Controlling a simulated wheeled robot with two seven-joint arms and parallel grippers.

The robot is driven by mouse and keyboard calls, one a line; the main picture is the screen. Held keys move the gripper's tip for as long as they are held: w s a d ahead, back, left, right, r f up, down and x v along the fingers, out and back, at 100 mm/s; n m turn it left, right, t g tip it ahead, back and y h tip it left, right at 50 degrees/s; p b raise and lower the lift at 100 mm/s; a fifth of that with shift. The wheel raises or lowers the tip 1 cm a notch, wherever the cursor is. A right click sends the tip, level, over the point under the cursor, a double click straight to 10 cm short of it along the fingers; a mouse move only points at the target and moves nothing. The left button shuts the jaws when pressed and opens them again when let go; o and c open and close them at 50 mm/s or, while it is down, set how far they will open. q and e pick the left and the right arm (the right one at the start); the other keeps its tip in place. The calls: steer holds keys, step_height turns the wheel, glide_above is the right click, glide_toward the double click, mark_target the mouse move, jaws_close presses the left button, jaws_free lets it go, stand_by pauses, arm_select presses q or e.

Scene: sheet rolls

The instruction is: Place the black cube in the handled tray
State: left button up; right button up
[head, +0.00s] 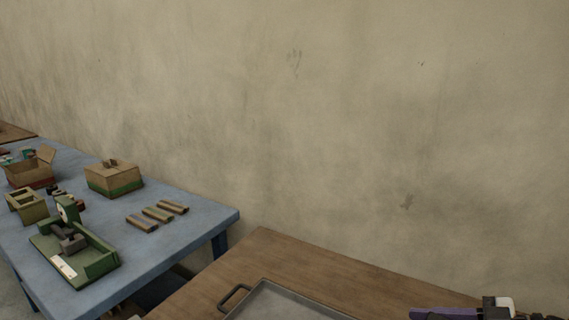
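The handled tray (277,304) is a grey metal tray on the brown wooden table, cut off by the bottom edge of the head view. Its dark handle (235,297) sticks out at its left. I cannot make out a black cube for sure. At the bottom right edge is a partly cut-off black and white shape (497,306) beside a purple piece; I cannot tell what it is. Neither of my grippers can be recognised in this view.
The wooden table (300,257) is bare behind the tray. A blue table (196,222) at the left holds a green tray-like fixture (98,262), cardboard boxes (113,178) and several striped bars (157,214). A gap separates the tables. A plain wall stands behind.

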steer(key=s+a+b, duration=0.4)
steer(key=s+a, duration=0.2)
steer(key=s, duration=0.2)
steer(key=shift+f, duration=0.45)
steer(key=shift+s+d+m+t+b, duration=0.3)
steer(key=shift+s+d+b, duration=0.2)
steer(key=shift+s, duration=0.1)
steer(key=shift+s+d+r, duration=0.15)
